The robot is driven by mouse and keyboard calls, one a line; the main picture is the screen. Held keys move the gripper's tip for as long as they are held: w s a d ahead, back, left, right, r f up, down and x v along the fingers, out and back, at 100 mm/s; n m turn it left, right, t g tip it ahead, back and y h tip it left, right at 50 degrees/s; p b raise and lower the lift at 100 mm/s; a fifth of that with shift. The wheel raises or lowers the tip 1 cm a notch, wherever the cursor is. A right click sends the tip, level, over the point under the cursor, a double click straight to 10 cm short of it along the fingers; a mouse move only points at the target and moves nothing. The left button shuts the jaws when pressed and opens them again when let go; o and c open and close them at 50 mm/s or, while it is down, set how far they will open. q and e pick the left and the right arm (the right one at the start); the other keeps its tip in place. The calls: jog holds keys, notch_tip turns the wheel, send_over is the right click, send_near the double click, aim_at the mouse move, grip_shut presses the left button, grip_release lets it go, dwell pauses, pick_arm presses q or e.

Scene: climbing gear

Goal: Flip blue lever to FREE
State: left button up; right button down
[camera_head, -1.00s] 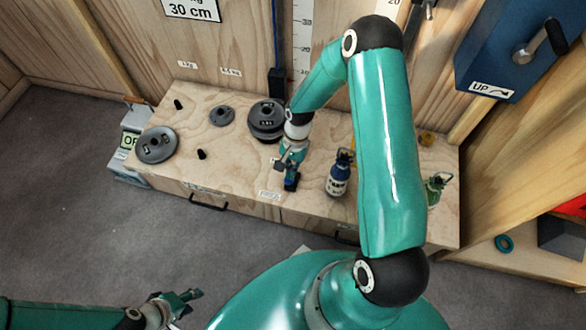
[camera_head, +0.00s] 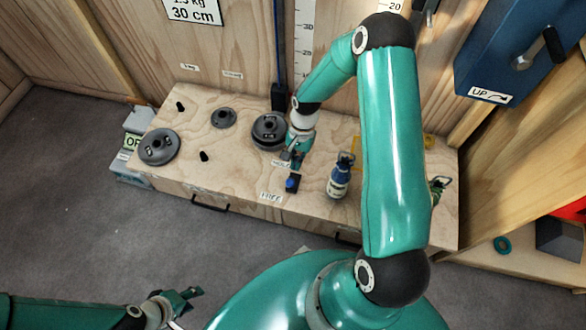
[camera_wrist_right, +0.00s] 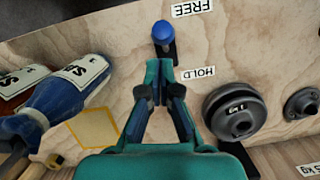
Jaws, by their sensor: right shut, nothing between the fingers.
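The blue lever (camera_head: 292,183) stands near the front edge of the wooden bench, with its blue knob also clear in the right wrist view (camera_wrist_right: 163,33). The knob is on the FREE label (camera_wrist_right: 192,8) side of its black base, away from the HOLD label (camera_wrist_right: 198,73). My right gripper (camera_head: 290,158) is shut and empty just behind the knob, on the HOLD side. In the right wrist view its fingertips (camera_wrist_right: 163,68) show below the knob; whether they touch the lever is unclear. My left gripper (camera_head: 190,303) is open and empty over the floor at lower left.
Stacked dark weight discs (camera_head: 269,130) sit close behind left. Another disc (camera_head: 158,147) lies at the bench's left end. A blue box with a crank (camera_head: 515,50) hangs at upper right.

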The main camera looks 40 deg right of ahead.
jog(key=s+a+r+p, duration=0.1)
jog(key=s+a+r, duration=0.2)
jog(key=r, duration=0.5)
jog(key=shift+a, duration=0.45)
jog(key=shift+w, duration=0.1)
jog(key=s+a+f+n+y, duration=0.1)
jog(key=s+a+f+n, duration=0.4)
jog(key=a, duration=0.4)
jog(key=s+a+f+n, duration=0.35)
jog(key=s+a, duration=0.25)
jog(key=a, duration=0.3)
jog(key=w+d+r+n+t+p, duration=0.1)
jog(key=w+r+n+p, duration=0.1)
jog(key=r+p, duration=1.6)
jog(key=shift+w+r+n+t+p, duration=0.25)
jog(key=shift+w+n+t+p, duration=0.15)
jog(key=shift+w+p, duration=0.35)
